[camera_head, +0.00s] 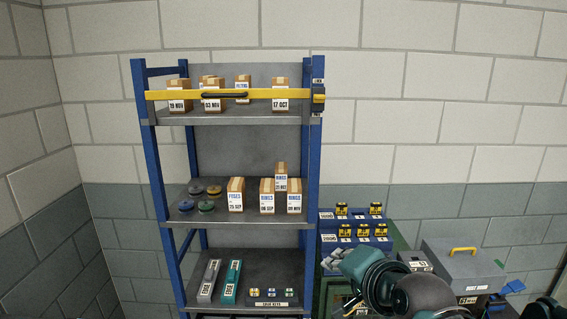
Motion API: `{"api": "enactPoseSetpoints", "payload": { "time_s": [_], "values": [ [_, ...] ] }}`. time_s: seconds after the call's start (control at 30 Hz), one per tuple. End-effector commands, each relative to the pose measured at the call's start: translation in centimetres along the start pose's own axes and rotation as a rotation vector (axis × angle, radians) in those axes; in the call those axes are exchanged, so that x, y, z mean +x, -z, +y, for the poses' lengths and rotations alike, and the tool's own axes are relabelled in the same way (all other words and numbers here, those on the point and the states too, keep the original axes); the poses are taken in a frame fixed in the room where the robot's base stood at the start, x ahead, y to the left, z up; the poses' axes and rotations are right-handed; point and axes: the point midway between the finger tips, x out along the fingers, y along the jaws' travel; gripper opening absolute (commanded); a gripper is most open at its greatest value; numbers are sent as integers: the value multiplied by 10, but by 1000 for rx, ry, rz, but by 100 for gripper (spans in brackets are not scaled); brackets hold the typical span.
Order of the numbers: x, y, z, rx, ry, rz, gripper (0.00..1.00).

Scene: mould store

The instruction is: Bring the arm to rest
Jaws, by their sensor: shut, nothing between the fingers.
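My arm shows at the lower right as teal and dark rounded links, folded low in front of the bench. My gripper (334,259) appears as small grey parts at the left end of the arm, just right of the shelf rack. It looks shut, with nothing held. It is small in the picture, and my own links hide part of the bench behind it.
A blue-framed rack (314,150) with boxes on grey shelves stands left of my arm. A yellow bar (180,95) crosses its top shelf. Blue stepped bins (326,227) stand close behind my gripper. A grey case (462,270) with a yellow handle stands right of my arm.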

Motion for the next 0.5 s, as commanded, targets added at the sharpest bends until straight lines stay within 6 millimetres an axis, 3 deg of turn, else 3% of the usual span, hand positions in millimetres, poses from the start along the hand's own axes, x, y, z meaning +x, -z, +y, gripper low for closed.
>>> {"api": "enactPoseSetpoints", "payload": {
  "time_s": [0.03,0.3,0.5],
  "values": [
    [-4,-6,20,-76,-39,-13,0],
    [-35,-31,119,-528,-255,-143,0],
    [-60,-42,172,-761,-363,-250,0]
  ]
}}
